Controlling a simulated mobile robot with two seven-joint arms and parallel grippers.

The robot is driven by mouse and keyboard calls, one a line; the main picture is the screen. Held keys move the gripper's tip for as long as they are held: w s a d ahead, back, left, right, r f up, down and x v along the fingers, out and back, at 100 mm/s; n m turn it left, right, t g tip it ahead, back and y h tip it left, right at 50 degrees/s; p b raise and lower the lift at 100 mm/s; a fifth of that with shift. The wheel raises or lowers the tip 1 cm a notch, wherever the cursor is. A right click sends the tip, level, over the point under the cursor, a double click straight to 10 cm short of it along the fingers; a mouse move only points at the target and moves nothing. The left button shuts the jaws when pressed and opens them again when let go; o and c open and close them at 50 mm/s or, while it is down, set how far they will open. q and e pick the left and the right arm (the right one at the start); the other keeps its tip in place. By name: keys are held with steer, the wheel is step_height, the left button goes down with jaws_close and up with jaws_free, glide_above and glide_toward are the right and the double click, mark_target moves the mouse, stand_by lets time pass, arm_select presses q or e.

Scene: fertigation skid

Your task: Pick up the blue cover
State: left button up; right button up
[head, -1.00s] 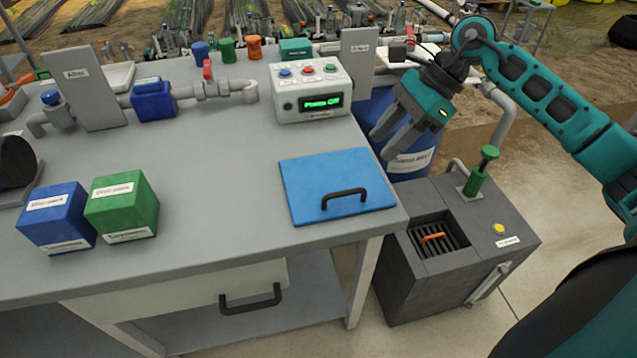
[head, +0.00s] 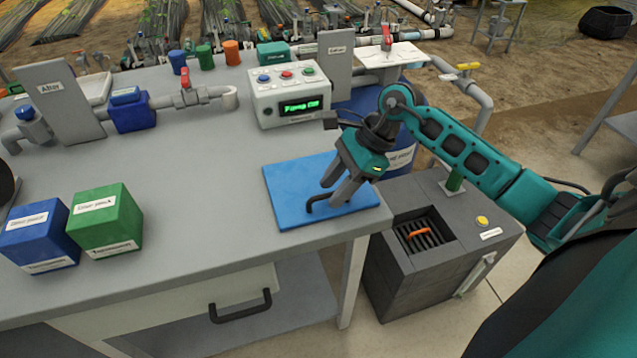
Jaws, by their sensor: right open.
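The blue cover (head: 293,188) is a flat blue panel with a dark bar handle (head: 318,207). It lies on the right front corner of the grey table. My right gripper (head: 342,194) is open, pointing down over the cover's handle, with its fingers at or just above it. The fingers hide part of the handle, and I cannot tell whether they touch it. My left gripper is not in view.
A control box (head: 290,97) with buttons and a lit display stands behind the cover. Green (head: 105,222) and blue (head: 40,237) boxes stand at the left. A dark grey unit (head: 430,250) with an open grated top stands right of the table (head: 200,200).

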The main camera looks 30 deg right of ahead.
steer(key=shift+w+a+f, duration=0.1)
steer(key=shift+a+f, duration=0.2)
steer(key=shift+f, duration=0.2)
jaws_close()
stand_by(1.1)
